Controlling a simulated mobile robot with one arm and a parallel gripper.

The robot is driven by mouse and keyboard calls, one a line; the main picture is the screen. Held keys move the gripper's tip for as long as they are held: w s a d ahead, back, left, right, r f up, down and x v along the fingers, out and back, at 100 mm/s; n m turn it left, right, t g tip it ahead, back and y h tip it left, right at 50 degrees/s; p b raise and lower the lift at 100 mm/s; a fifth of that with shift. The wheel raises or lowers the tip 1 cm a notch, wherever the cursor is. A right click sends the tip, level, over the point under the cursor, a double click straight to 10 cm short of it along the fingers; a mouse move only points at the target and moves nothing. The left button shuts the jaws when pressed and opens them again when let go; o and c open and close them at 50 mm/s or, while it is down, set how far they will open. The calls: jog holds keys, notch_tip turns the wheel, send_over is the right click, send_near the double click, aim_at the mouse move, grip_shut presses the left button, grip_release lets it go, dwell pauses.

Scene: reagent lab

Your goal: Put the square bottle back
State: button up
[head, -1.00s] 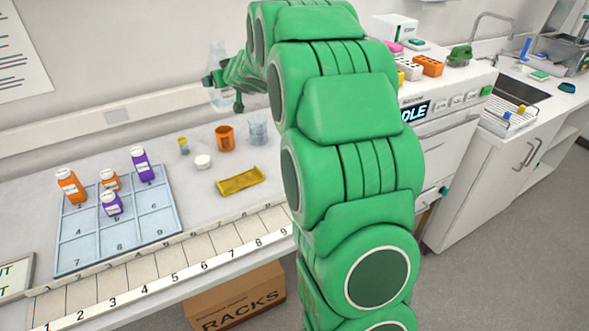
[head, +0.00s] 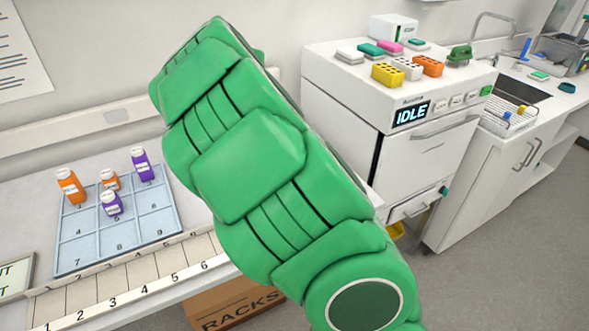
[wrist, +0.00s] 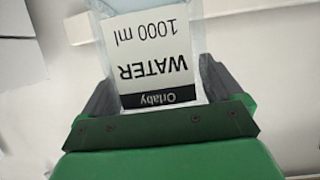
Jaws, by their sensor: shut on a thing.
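The square bottle (wrist: 150,28) is clear, with a white label reading "WATER 1000 ml" and a black "Orlaby" band. It shows in the wrist view, upside down in that picture. My gripper (wrist: 155,82) is shut on it, with one dark finger on each side. In the head view my green arm hides both the gripper and the bottle. The bottle's far end runs out of the wrist view.
A white "IDLE" machine (head: 345,105) carries coloured racks. A "RACKS" box (head: 235,308) is below; a sink is at right.

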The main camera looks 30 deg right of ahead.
jog(key=shift+s+d+f+m+h, duration=0.15)
jog(key=shift+s+d+m+h, duration=0.05)
jog(key=shift+s+m+h, duration=0.2)
jog(key=shift+s+d+f+m+h, duration=0.15)
jog(key=shift+s+m+h, duration=0.15)
jog(key=shift+s+h, duration=0.1)
jog(key=s+d+r+m+g+h, duration=0.1)
jog(key=s+d+m+g+h, duration=0.3)
jog(key=s, duration=0.5)
jog(key=s+d+m+g+h, duration=0.25)
jog(key=s+m+g, duration=0.3)
jog(key=s, duration=0.45)
jog(key=s+d+r+m+g+h, duration=0.1)
jog(key=s+d+m+g+h, duration=0.1)
jog(key=s+m+g+h, duration=0.5)
jog(key=shift+w+d+f+n+t+y, duration=0.15)
jog(key=shift+w+d+f+t+y, duration=0.4)
jog(key=shift+w+f, duration=1.9)
jog(key=shift+w+d+f+n+t+y, duration=0.15)
jog(key=shift+w+d+f+t+y, duration=0.6)
jog(key=shift+f, duration=2.95)
jog(key=shift+w+d+f+n+t+h, duration=0.25)
jog(key=shift+w+d+f, duration=0.7)
jog(key=shift+w+f, duration=1.65)
jog(key=shift+s+f, duration=0.45)
jog(key=shift+f, duration=0.1)
